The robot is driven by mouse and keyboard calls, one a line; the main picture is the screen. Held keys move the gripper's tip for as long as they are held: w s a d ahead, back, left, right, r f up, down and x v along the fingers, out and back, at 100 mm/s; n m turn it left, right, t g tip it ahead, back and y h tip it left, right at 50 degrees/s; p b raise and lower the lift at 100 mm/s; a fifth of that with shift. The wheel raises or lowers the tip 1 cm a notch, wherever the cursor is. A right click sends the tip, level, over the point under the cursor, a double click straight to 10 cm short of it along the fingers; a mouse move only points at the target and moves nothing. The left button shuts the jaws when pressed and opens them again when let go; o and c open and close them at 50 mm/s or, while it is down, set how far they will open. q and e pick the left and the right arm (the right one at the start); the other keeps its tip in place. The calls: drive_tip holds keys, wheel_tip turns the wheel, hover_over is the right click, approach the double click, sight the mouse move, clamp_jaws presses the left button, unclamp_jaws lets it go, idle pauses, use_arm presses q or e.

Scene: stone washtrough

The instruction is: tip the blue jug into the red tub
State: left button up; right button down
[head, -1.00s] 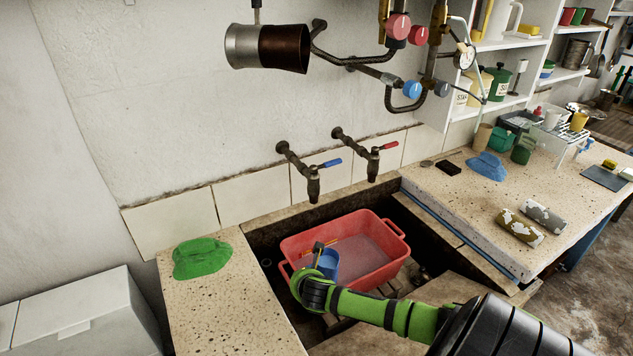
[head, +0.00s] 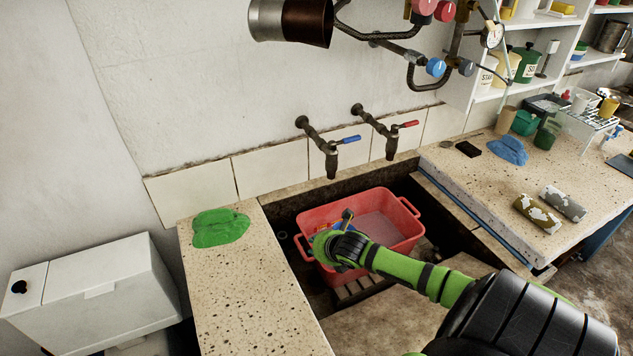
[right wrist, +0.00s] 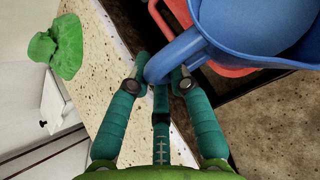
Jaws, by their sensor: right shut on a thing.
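The red tub (head: 411,231) sits in the stone trough below the taps, with greyish liquid in it. My right gripper (right wrist: 160,80) is shut on the handle of the blue jug (right wrist: 255,28), which fills the upper right of the right wrist view. In the head view the right gripper (head: 334,247) is over the left end of the tub and hides most of the jug; only a little blue shows. I cannot tell the jug's exact tilt or whether anything pours. Part of the tub also shows behind the jug in the right wrist view (right wrist: 159,16). My left gripper is not in view.
Two taps (head: 331,160) stick out from the wall above the trough. A green cloth (head: 219,227) lies on the left counter. The right counter (head: 480,190) holds a blue cloth (head: 508,150) and two mottled rolls (head: 537,214). A metal cylinder (head: 290,20) hangs above.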

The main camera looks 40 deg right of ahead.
drive_tip(key=shift+r, duration=0.1)
drive_tip(key=shift+d+r+y+p, duration=0.3)
drive_tip(key=shift+r+p, duration=0.1)
drive_tip(key=shift+s+d+r+m+t+y, duration=0.1)
drive_tip(key=shift+d+r+m+t+y, duration=0.05)
drive_tip(key=shift+r+m+t+y, duration=0.2)
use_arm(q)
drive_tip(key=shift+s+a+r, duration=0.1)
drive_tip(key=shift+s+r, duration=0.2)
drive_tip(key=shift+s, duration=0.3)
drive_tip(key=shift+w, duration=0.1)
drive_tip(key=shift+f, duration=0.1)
use_arm(e)
drive_tip(key=shift+y, duration=0.25)
